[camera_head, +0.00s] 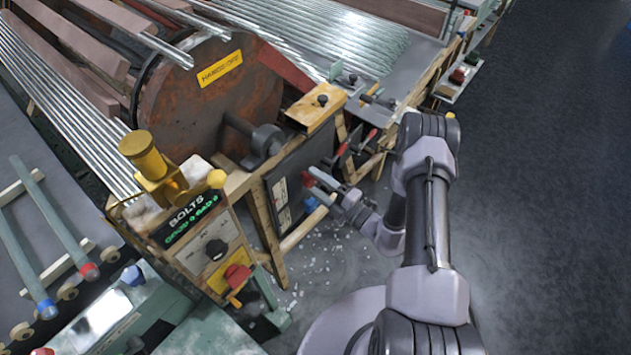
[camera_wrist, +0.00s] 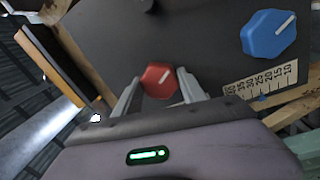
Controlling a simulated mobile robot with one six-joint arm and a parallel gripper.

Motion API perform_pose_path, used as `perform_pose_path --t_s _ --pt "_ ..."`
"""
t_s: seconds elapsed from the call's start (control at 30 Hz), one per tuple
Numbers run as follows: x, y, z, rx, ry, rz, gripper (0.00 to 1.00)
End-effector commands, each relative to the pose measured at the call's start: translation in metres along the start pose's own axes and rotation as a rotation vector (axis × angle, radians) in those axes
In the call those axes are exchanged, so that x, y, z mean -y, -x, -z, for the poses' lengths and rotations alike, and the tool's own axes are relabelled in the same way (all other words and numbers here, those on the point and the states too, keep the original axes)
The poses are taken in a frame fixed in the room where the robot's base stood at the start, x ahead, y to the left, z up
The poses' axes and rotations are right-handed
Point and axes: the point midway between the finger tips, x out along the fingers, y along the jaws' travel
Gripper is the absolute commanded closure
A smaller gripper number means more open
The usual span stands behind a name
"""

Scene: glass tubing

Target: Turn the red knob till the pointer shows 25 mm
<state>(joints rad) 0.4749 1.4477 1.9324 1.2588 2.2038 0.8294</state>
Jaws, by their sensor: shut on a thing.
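The knob also shows in the head view (camera_head: 307,180), partly behind the fingers. A pale scale strip (camera_wrist: 262,82) with numbers from about 10 to 35 is right of the knob. A small bluish mark shows at its lower edge; I cannot tell surely whether it is the pointer, or its reading.
A blue knob (camera_wrist: 268,34) with a white line sits above the scale in the wrist view, on the same panel. A wooden frame (camera_wrist: 80,60) runs left of the panel. In the head view, a rusty drum (camera_head: 210,100) stands behind; open floor (camera_head: 540,200) lies at right.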

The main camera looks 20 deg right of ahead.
Motion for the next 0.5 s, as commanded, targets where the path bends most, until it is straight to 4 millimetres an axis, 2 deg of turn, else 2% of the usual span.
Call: perform_pose_path --t_s 0.47,0.5 --pt "0.0002 0.0000 0.0004 0.000 -0.014 0.001 0.92" --pt "0.0001 0.0000 0.0004 0.000 -0.014 0.001 0.50"
